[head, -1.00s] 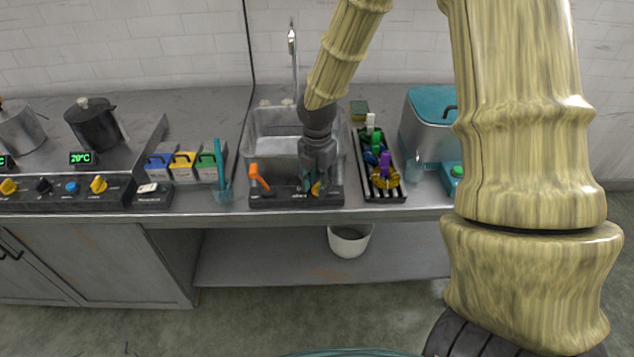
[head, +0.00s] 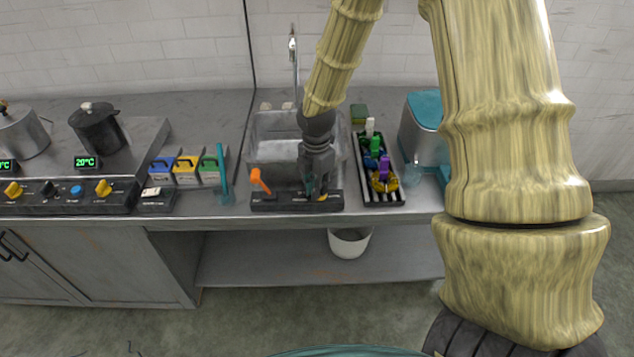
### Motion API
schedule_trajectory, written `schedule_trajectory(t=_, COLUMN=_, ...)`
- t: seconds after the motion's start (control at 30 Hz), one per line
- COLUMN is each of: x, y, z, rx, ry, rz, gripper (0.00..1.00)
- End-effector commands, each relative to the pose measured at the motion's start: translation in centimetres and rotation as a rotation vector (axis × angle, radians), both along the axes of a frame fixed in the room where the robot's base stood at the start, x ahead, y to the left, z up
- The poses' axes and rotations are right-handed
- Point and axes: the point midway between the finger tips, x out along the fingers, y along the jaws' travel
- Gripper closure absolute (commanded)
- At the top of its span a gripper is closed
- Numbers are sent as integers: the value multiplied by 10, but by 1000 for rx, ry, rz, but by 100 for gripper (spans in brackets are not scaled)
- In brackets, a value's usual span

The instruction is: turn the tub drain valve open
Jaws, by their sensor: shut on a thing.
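A metal tub (head: 272,150) is set into the counter below a tall faucet (head: 293,62). A dark control panel (head: 285,203) runs along its front edge. An orange lever (head: 259,181) stands up at the panel's left end. My gripper (head: 316,188) points down at the panel's right part and is shut on the drain valve there. Only a small yellow bit of the valve (head: 323,197) shows beside the fingers. The fingers hide the rest, so I cannot tell how far it is turned.
A striped tray (head: 381,199) with coloured skeins lies right of the tub, with a teal-lidded container (head: 426,104) beyond. Blue, yellow and green boxes (head: 187,170) and a teal stick in a cup (head: 223,180) stand left. A white bucket (head: 349,242) sits on the shelf below.

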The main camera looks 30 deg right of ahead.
Motion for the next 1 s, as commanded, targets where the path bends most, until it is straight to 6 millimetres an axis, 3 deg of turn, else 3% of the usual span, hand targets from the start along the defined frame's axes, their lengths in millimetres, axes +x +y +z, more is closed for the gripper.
schedule_trajectory(t=0.6, x=7, y=-1, z=2, rx=-1, ry=0, rz=-540, gripper=100)
schedule_trajectory(t=1.0, x=9, y=-2, z=1, rx=0, ry=-1, rz=-707, gripper=100)
